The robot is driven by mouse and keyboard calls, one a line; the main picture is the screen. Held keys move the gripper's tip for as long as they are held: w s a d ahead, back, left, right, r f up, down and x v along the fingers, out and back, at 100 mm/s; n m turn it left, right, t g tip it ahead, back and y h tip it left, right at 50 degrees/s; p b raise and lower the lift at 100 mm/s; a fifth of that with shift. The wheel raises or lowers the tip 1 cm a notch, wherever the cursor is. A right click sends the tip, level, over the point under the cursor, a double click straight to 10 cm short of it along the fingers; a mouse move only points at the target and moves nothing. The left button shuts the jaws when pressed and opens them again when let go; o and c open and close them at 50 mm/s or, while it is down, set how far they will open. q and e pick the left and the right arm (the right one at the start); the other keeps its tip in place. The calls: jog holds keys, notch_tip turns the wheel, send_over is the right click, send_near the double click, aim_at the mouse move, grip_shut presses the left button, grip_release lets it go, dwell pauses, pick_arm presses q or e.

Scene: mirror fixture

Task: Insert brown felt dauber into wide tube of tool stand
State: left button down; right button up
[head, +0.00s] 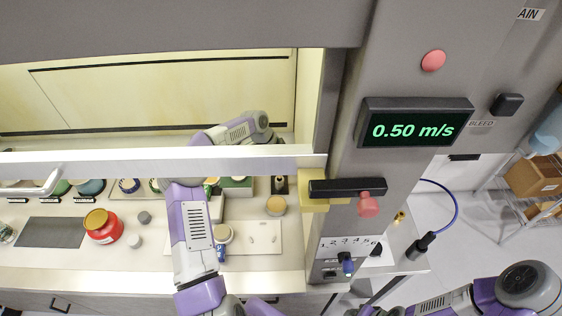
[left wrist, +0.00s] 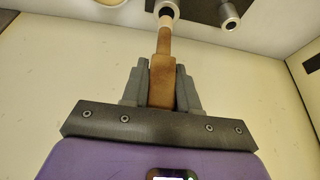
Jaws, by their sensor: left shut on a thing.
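In the left wrist view my left gripper (left wrist: 161,72) is shut on the brown dauber (left wrist: 162,84), with one grey finger on each side of its thick brown body. A thinner brown stem points away from me and ends in a pale tip (left wrist: 165,21). The tip is at the mouth of a grey metal tube (left wrist: 168,9) at the top edge; I cannot tell whether it is inside or just in front. A second grey tube (left wrist: 230,21) is to its right. In the head view my left arm reaches under the sash, and its gripper is hidden. My right gripper is out of view.
The white sash bar (head: 110,163) crosses above the bench. A red jar (head: 103,227), a grey mat (head: 50,232) and a white plate (head: 264,237) lie near the front. A black bottle (head: 279,185) stands by the right post. Bare bench shows at front left.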

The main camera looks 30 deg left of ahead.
pick_arm(q)
jog(key=shift+f+b, duration=2.4)
jog(key=shift+f, duration=0.8)
jog(key=c, duration=0.8)
grip_release()
jog(key=shift+r, duration=0.1)
jog(key=v, duration=0.7)
jog(key=shift+s+a+r, duration=0.1)
jog(key=shift+r, duration=0.15)
